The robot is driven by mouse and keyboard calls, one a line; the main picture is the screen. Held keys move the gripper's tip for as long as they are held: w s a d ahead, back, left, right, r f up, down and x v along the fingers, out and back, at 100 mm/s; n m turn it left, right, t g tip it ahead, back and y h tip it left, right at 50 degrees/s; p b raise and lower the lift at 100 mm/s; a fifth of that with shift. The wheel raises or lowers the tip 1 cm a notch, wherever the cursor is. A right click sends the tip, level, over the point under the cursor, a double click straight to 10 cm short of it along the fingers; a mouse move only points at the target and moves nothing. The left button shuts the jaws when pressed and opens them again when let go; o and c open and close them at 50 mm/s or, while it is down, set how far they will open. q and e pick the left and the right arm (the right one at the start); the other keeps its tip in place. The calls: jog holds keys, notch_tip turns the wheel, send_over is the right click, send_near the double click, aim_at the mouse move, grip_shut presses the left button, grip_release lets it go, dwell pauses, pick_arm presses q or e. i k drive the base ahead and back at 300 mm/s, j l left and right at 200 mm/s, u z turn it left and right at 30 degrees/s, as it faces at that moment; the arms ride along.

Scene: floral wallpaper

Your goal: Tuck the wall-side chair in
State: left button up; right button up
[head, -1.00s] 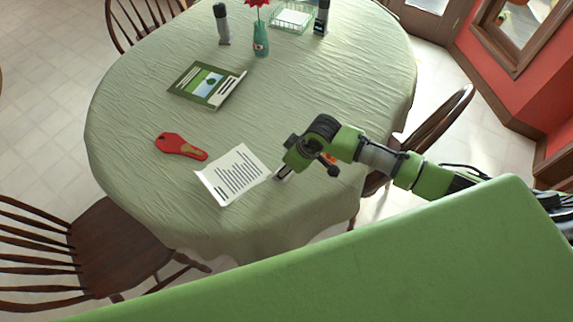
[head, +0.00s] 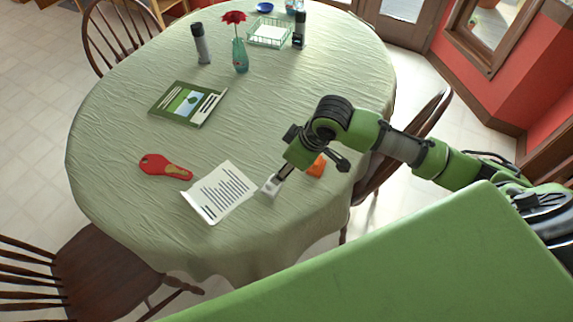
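The wall-side chair (head: 375,178) is dark wood and stands at the right of the table, facing it. Its curved back rises toward the red wall. My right arm passes in front of it and hides much of its back and seat. My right gripper (head: 271,186) is over the table's near right part, beside the right edge of a printed sheet. Its fingertips are small and seen from above, so I cannot tell if they are open or shut. The oval table (head: 130,215) has a pale green cloth. My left gripper is out of view.
On the table are a printed sheet (head: 219,193), a red object (head: 163,167), a green booklet (head: 188,103), an orange item (head: 316,166), a flower vase (head: 240,56) and a wire basket (head: 270,33). Other chairs stand at near left (head: 105,275) and far left (head: 118,35).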

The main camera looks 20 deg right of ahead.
aim_at(97, 278)
jog(key=u, duration=1.5)
